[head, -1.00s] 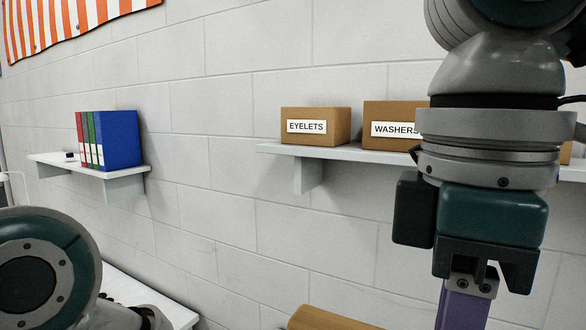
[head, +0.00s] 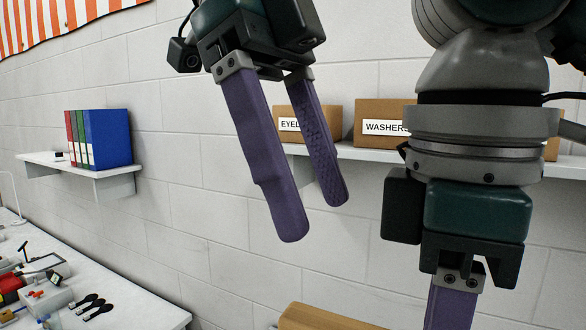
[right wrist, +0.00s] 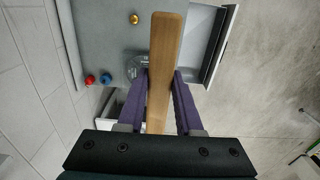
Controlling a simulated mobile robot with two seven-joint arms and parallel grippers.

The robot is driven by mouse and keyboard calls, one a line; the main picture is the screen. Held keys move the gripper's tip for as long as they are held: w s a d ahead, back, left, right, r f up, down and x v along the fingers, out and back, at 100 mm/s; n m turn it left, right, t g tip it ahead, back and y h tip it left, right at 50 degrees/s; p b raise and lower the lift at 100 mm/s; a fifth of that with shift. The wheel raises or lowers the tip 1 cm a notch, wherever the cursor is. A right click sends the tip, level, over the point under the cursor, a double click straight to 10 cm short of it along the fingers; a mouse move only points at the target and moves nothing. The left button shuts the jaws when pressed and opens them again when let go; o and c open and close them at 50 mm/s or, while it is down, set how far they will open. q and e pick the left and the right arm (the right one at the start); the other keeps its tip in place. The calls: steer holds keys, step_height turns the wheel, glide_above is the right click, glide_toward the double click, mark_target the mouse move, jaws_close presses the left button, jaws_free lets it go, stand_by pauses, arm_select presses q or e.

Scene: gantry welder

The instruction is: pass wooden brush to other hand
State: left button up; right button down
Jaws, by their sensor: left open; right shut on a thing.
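The wooden brush (right wrist: 163,62) shows in the right wrist view as a long light-brown wooden piece between the purple fingers of my right gripper (right wrist: 160,85), which is shut on it. In the head view part of the brush (head: 325,318) shows at the bottom edge; the rest is below the picture. My right gripper (head: 450,310) points down there, with its fingertips cut off by the bottom edge. My left gripper (head: 312,220) is open and empty, its two purple fingers pointing down, above and apart from the brush. The bristles cannot be made out.
A workbench (head: 140,315) with tools and small parts stands at the lower left. A wall shelf (head: 375,154) holds cardboard boxes behind the grippers. Another shelf (head: 110,170) at the left holds binders (head: 107,138).

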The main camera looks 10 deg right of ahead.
mark_target(358, 327)
arm_select(q)
steer(key=x, duration=1.1)
steer(key=shift+s+f, duration=0.1)
steer(key=shift+f, duration=0.1)
jaws_close()
